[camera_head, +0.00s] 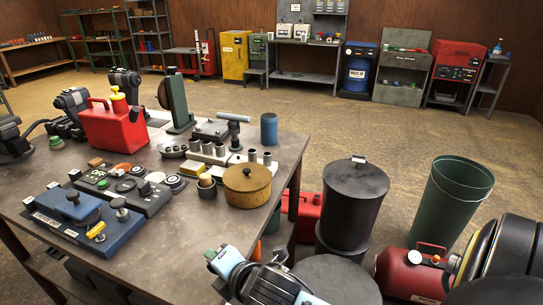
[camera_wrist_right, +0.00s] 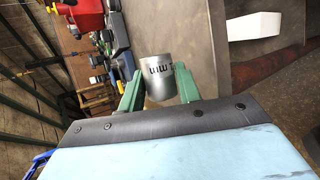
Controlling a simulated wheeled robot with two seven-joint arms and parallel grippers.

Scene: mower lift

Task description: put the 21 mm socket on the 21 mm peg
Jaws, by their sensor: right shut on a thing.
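A silver socket (camera_wrist_right: 160,72) sits between the two green fingers of my right gripper (camera_wrist_right: 159,88) in the right wrist view. Dark lettering ending in "mm" shows on its side; the size number cannot be read. In the head view my right gripper's light blue body (camera_head: 228,264) is at the bottom, near the table's front right edge; the socket cannot be made out there. Several silver cylinders stand in pale rails (camera_head: 207,157) towards the right of the table. I cannot tell which is the 21 mm peg. My left gripper is not in view.
A round tan pot (camera_head: 247,186) with a lid stands close to the rails. A blue can (camera_head: 269,129), a red jerrycan (camera_head: 112,125) and a blue box (camera_head: 75,220) also stand on the table (camera_head: 190,235). The table's front is bare. Dark bins (camera_head: 352,205) stand right of it.

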